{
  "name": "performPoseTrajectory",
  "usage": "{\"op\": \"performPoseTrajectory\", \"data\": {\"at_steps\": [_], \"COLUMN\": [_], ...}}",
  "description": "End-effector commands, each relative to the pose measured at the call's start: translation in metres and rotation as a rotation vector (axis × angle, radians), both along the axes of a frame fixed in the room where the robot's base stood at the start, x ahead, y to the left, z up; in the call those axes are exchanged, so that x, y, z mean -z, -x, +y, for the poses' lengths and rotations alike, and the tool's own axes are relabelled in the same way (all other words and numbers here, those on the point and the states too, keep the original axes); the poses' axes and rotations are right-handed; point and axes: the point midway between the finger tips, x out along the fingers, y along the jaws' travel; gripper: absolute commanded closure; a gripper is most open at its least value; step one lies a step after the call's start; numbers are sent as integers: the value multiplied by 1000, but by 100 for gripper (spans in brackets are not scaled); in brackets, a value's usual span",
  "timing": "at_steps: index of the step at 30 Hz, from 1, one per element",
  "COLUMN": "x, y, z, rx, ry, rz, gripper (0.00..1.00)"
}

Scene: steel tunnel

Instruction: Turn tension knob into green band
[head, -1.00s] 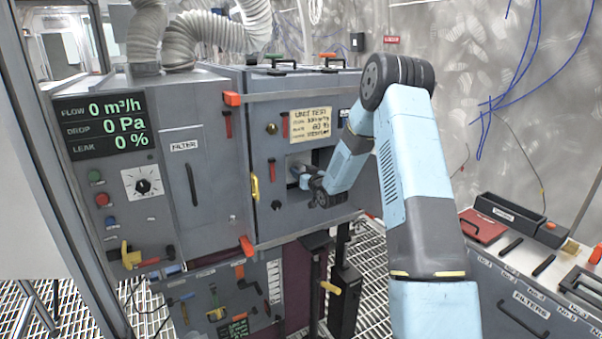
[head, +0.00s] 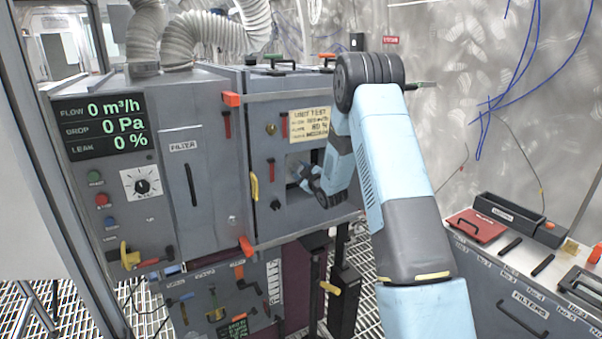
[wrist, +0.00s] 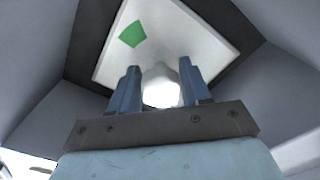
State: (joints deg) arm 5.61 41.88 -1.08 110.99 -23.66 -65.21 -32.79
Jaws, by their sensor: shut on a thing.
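The tension knob (wrist: 161,92) is pale and partly blown out by glare in the wrist view. It stands in front of a white square plate (wrist: 190,45) that carries a green band (wrist: 132,34), up and left of the knob. My gripper (wrist: 160,76) has its two blue-grey fingers on either side of the knob and is shut on it. I cannot make out a pointer mark on the knob. In the head view my gripper (head: 297,172) reaches into a square recess (head: 292,200) in the grey cabinet, and the knob is not clear there.
The recess walls (wrist: 38,100) close in around my gripper. A yellow handle (head: 254,187) and a red handle (head: 245,172) are left of the opening. A paper label (head: 309,126) hangs above it. A bench (head: 520,290) stands at the right.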

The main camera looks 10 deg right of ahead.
Motion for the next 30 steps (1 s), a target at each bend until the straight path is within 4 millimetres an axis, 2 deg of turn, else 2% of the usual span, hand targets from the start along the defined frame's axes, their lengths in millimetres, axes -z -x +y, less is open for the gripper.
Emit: {"op": "performPoseTrajectory", "data": {"at_steps": [10, 25, 26, 30], "x": [2, 3, 3, 2], "y": [1, 1, 1, 1], "z": [2, 2, 2, 2], "rx": [-3, -4, -4, -4], "ry": [120, 135, 135, 136], "rz": [-28, -30, -30, -31], "gripper": [83, 83, 52, 38]}}
